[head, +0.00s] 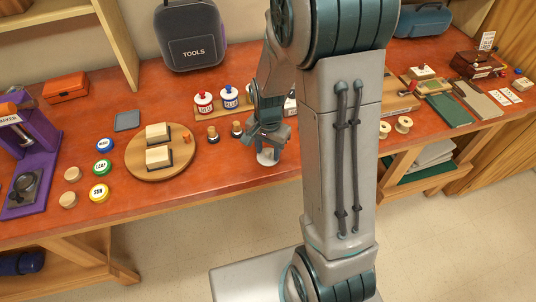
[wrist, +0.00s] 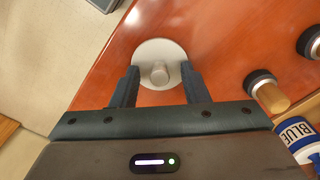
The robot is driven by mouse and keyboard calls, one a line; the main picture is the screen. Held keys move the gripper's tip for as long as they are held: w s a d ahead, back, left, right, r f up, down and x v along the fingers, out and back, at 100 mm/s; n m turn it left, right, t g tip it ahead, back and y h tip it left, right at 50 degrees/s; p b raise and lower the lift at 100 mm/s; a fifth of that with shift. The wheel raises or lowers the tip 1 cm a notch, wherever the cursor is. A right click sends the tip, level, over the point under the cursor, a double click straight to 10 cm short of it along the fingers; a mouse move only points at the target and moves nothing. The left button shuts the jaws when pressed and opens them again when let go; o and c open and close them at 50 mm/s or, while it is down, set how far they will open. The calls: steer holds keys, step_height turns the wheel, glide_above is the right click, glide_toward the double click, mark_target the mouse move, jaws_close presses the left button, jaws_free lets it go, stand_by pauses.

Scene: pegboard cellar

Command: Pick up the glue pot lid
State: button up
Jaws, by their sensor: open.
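The glue pot lid, a pale grey disc with a round knob (wrist: 160,72), lies on the red-brown bench top in the wrist view. In the head view the pale lid (head: 267,157) shows just below my gripper, near the bench's front edge. My gripper (wrist: 160,86) is open, with one finger on each side of the knob and a gap on both sides. The fingers partly overlap the disc's lower edge in the picture. In the head view my gripper (head: 267,141) points down at the lid, and my arm hides part of the bench behind it.
Wooden-handled stampers (head: 213,133) and a bottle labelled BLUE (head: 229,97) stand close behind and left of my gripper. A round wooden board (head: 185,170) with pale blocks is farther left. The bench's front edge is close to the lid.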

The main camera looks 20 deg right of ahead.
jaws_close()
